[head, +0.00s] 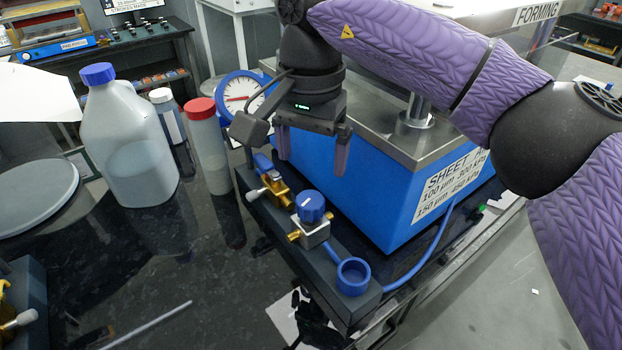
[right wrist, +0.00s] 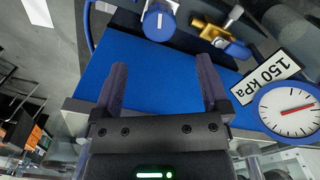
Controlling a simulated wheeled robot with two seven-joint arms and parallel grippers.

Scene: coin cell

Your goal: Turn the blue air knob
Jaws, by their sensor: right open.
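The blue air knob (head: 310,206) sits on a small metal regulator with brass fittings, on a dark rail in front of a blue press. In the right wrist view the knob (right wrist: 160,22), with a white pointer line, lies beyond the fingertips, roughly centred between them. My right gripper (head: 313,158) is open and empty. It hangs above and behind the knob, close to the press's blue side, and does not touch the knob. Its two fingers (right wrist: 162,70) also show in the right wrist view. My left gripper is not in view.
A brass valve (head: 274,188) and a blue ring fitting (head: 353,276) flank the knob on the rail. A round gauge (right wrist: 290,110) with a red needle stands near a "150 kPa" label (right wrist: 265,79). A red-capped bottle (head: 209,145) and a blue-capped jug (head: 130,145) stand left.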

